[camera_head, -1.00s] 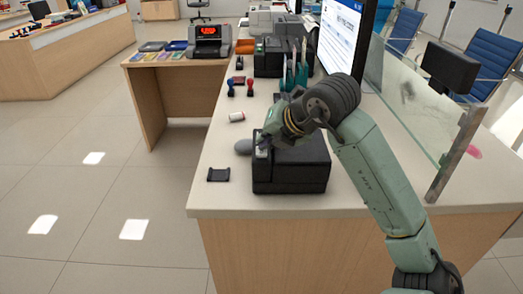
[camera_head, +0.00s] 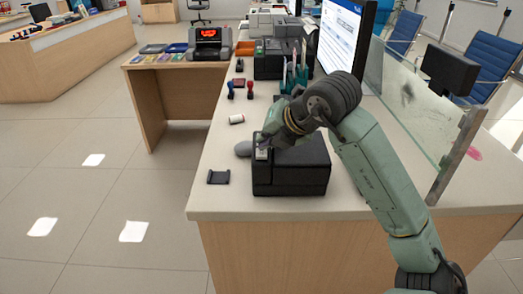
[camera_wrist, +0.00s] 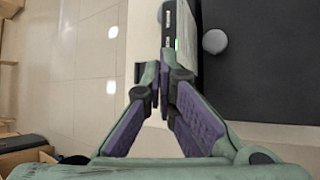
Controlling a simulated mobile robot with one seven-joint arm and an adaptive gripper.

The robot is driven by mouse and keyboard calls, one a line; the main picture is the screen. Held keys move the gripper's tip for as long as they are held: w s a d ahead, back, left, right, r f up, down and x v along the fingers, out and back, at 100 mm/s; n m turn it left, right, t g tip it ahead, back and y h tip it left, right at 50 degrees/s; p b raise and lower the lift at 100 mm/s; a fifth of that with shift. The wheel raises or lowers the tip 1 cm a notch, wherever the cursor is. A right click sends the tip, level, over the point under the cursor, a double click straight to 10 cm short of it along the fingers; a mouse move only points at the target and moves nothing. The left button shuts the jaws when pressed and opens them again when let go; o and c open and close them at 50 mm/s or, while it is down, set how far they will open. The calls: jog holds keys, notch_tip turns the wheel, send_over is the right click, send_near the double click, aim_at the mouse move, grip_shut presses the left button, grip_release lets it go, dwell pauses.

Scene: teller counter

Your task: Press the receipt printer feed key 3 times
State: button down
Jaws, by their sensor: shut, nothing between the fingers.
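The receipt printer (camera_head: 292,180) is a black box near the front of the counter. A small light panel (camera_head: 262,154) shows at its left front corner; I cannot make out the feed key on it. My gripper (camera_wrist: 163,85) is shut and empty, with its purple-padded fingers together in the wrist view. In the head view it is small and partly hidden by my wrist, over the printer's left side. In the wrist view a narrow pale strip with a black end (camera_wrist: 183,35) lies just beyond the fingertips. Contact with the printer cannot be told.
A grey rounded object (camera_head: 243,149) and a black holder (camera_head: 218,177) lie left of the printer. A white roll (camera_head: 237,119) and stamps (camera_head: 240,89) are behind. The monitor (camera_head: 343,35) and glass screen (camera_head: 425,110) stand at the right.

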aim_at(265, 151)
jog(key=shift+r, duration=0.4)
jog(key=shift+r+p, duration=1.35)
jog(key=shift+r, duration=1.2)
